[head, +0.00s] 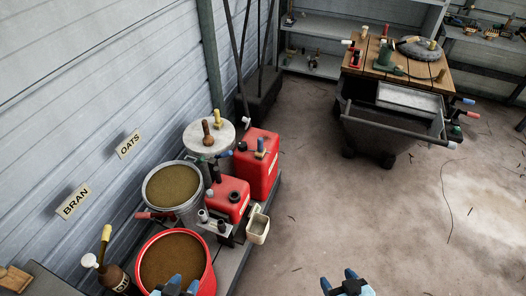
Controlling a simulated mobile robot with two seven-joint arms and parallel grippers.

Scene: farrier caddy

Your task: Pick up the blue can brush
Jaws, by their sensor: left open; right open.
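A small blue upright piece (261,145), which may be the blue can brush, stands on top of the larger red can (257,175). It is too small to make out bristles. A second blue-ended item (224,154) lies beside that can, near the grey round lid. My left gripper (182,286) is open at the bottom edge, in front of the red tub. My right gripper (339,284) is open over bare floor at the bottom edge. Both are empty and well apart from the cans.
A red tub (210,281) and grey bucket (150,198) of feed stand along the left wall. A dark cart (390,135) stands back right. The middle floor is clear.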

